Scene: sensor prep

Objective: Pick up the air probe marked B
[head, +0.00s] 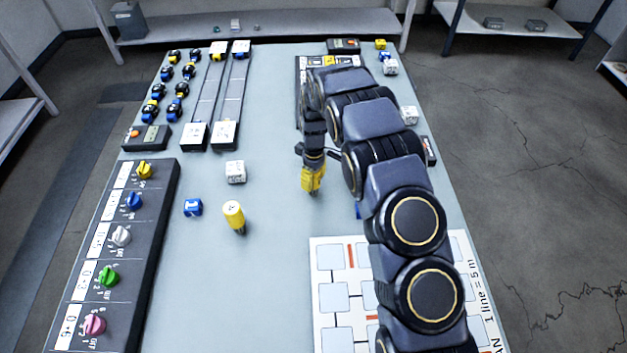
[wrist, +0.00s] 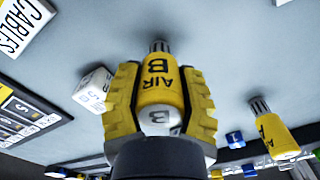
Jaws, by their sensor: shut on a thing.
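My gripper (head: 313,180) is over the middle of the table, to the left of my arm in the head view. In the wrist view its yellow padded fingers (wrist: 160,100) are shut on a yellow probe marked AIR B (wrist: 158,72), one finger on each side. The probe's grey tip points away from the wrist; whether it touches the table is unclear. The fingers mostly hide this probe in the head view. A second yellow probe (head: 234,217) stands on the table to the left; it also shows at the right of the wrist view (wrist: 274,130), its lettering only partly legible.
A white cube (head: 235,171) and a blue cube (head: 193,207) sit left of my gripper. A knob panel (head: 152,225) lines the table's left side. A white printed board (head: 322,246) lies in front, partly under my arm. Bare table surrounds the gripper's left.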

